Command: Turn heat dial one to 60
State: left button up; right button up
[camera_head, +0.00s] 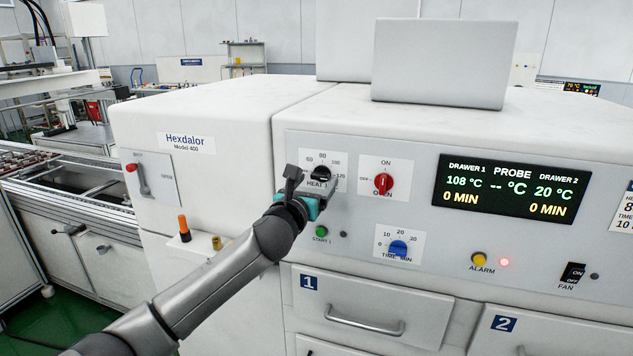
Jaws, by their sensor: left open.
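The black heat dial (321,173) sits on a white plate marked 60, 80, 100 and 120, with "HEAT" beneath, on the machine's front panel. My left gripper (306,182) is open, right in front of the dial's plate at its lower left. It hides part of the plate and scale. I cannot tell whether its fingers touch the dial, nor where the dial's pointer stands. The display (511,188) reads 108 °C for drawer 1, 20 °C for drawer 2, and 0 MIN for both. My right gripper is not in view.
A red oven switch (383,182) is just right of the dial, with a blue time dial (398,248) below it. A green start button (321,231) is under my gripper. Drawer 1 (375,300) is shut below. An orange-topped peg (184,228) stands left of my arm.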

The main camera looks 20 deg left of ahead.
pick_arm(q)
jog(key=shift+w, duration=0.6)
grip_shut()
dwell(0.4)
